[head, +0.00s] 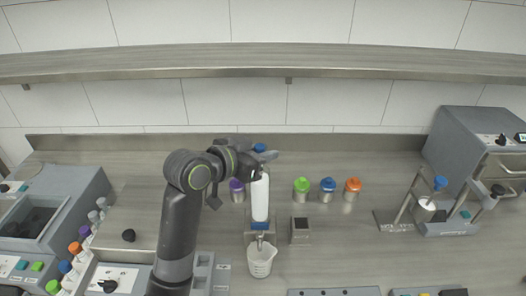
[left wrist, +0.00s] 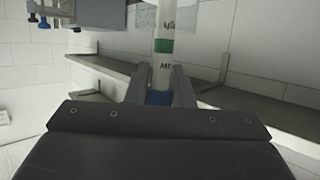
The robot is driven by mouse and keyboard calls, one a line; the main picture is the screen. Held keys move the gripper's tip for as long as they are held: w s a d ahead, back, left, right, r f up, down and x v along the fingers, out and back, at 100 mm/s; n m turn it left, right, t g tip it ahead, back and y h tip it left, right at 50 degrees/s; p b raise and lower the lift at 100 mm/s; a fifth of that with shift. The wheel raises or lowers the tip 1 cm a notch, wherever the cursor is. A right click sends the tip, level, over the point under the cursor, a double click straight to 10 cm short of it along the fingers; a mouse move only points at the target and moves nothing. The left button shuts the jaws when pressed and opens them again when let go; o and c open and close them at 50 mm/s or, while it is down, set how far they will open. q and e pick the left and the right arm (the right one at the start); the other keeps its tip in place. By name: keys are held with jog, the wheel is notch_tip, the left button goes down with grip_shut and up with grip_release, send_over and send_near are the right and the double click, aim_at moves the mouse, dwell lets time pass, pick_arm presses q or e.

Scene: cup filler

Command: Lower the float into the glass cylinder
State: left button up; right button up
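The glass cylinder (head: 260,197) looks white and stands upright on a blue base above a tap in the head view. In the left wrist view the cylinder (left wrist: 162,62) has a green band and black lettering. My left gripper (head: 264,155) is at the top of the cylinder. Its fingers are shut on a blue piece, which I take to be the float (left wrist: 159,98); its blue top (head: 259,147) also shows above the gripper. The float is in line with the cylinder; how far it sits inside is hidden by the fingers. My right gripper is not in view.
A clear beaker (head: 261,263) stands under the tap. Purple (head: 237,190), green (head: 301,189), blue (head: 327,189) and orange (head: 352,188) capped jars stand around. A grey machine (head: 470,150) is at the right. A shelf (head: 350,62) runs above the bench.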

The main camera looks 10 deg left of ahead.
pick_arm(q)
jog(key=o, duration=0.5)
jog(key=shift+s, duration=0.1)
jog(key=shift+p+v, duration=4.6)
jog(key=shift+v, duration=4.05)
